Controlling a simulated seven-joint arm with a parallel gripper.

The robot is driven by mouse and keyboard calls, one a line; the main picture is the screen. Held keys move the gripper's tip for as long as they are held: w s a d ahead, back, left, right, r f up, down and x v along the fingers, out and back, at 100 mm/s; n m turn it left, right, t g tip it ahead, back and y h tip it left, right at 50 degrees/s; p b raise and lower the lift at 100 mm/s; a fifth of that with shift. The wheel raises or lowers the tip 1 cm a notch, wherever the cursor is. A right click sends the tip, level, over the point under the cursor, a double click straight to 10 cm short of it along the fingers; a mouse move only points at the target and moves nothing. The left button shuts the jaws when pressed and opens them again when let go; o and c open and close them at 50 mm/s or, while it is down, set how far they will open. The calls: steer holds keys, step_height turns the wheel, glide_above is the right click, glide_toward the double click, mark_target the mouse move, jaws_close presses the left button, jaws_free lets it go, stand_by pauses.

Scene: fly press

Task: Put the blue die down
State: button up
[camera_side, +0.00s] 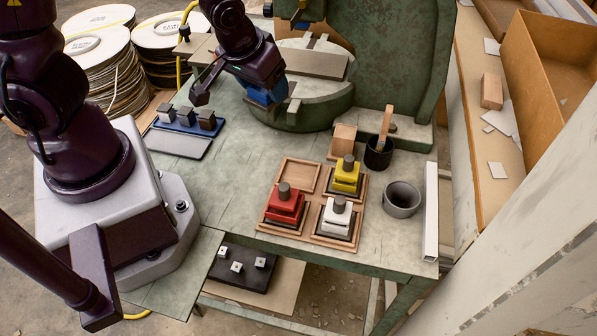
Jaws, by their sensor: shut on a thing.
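The blue die (262,97) is at my gripper (268,92), at the front of the round bed of the green fly press. My gripper is shut on it; the arm hides part of the die and the fingertips. I cannot tell whether the die touches the press bed. A wooden tray (309,205) with square places lies at the front right of the bench. It holds a red die (285,208), a white die (336,222) and a yellow die (347,180). Its back left place (297,175) is empty.
A blue rack (184,128) with several grey-topped blocks is at the bench's left. A dark cup (377,158) with a wooden-handled tool, a wooden block (342,142), a grey ring-like pot (401,200) and a white bar (430,212) stand right. The bench middle is clear.

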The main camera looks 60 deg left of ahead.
steer(key=shift+w+d+f+n+g+y, duration=0.35)
steer(key=shift+d+f+n, duration=0.4)
steer(key=shift+d+f, duration=0.75)
steer(key=shift+w+d+f+n+g+y, duration=0.1)
steer(key=shift+w+d+f+n, duration=0.45)
steer(key=shift+d+f, duration=0.95)
steer(key=shift+w+d+f+n+g+y, duration=0.2)
steer(key=shift+d+f+n, duration=0.75)
steer(key=shift+f, duration=1.1)
steer(key=shift+w+d+f, duration=0.1)
steer(key=shift+f, duration=1.15)
steer(key=shift+c, duration=0.6)
steer(key=shift+f, duration=0.4)
steer(key=shift+c, duration=1.2)
steer(key=shift+f, duration=0.25)
jaws_close()
steer(key=shift+d+f, duration=0.1)
steer(key=shift+f, duration=0.2)
